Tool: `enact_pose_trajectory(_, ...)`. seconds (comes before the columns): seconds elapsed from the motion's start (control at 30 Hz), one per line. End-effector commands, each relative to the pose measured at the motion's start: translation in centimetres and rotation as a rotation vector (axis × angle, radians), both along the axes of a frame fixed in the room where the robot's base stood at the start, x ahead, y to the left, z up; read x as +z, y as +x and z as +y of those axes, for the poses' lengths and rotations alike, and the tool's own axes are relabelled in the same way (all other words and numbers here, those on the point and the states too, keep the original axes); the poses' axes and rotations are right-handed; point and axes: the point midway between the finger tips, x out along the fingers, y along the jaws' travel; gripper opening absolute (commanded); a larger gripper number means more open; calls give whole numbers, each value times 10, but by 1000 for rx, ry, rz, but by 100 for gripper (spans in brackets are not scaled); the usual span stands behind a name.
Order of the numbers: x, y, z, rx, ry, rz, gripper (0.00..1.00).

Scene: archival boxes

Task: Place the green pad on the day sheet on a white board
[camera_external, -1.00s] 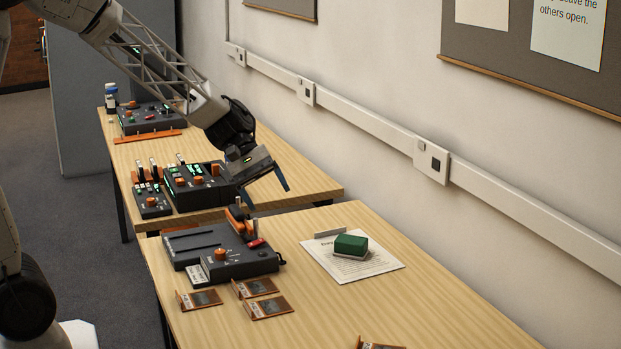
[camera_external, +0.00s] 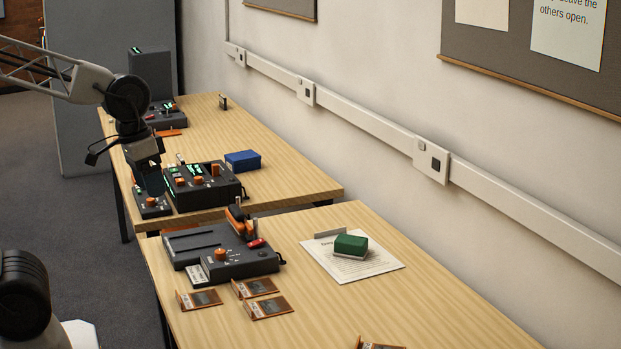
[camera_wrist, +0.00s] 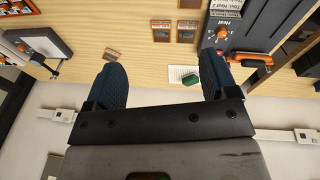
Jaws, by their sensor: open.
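The green pad (camera_external: 350,243) is a dark green block with a pale underside. It rests on the printed day sheet (camera_external: 383,262) on the near table. It also shows small in the wrist view (camera_wrist: 191,79), partly hidden by the right finger, on the pale sheet (camera_wrist: 175,72). My gripper (camera_external: 150,182) is open and empty, pointing down beside the dark consoles on the far table, well away from the pad. Its two blue fingers (camera_wrist: 160,70) stand apart in the wrist view. I cannot pick out a white board with certainty.
A dark console (camera_external: 235,263) with an orange lever stands left of the sheet. Several small brown card holders (camera_external: 265,307) lie in front of it. A blue box (camera_external: 242,160) and another console (camera_external: 205,187) stand on the far table.

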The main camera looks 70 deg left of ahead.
Motion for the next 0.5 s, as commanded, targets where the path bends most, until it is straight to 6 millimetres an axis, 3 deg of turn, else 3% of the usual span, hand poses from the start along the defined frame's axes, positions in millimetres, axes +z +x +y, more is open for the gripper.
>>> enact_pose_trajectory(0.2,4,-28,6,-114,109,-51,79)
enact_pose_trajectory(0.5,4,-34,8,-141,136,-61,79)
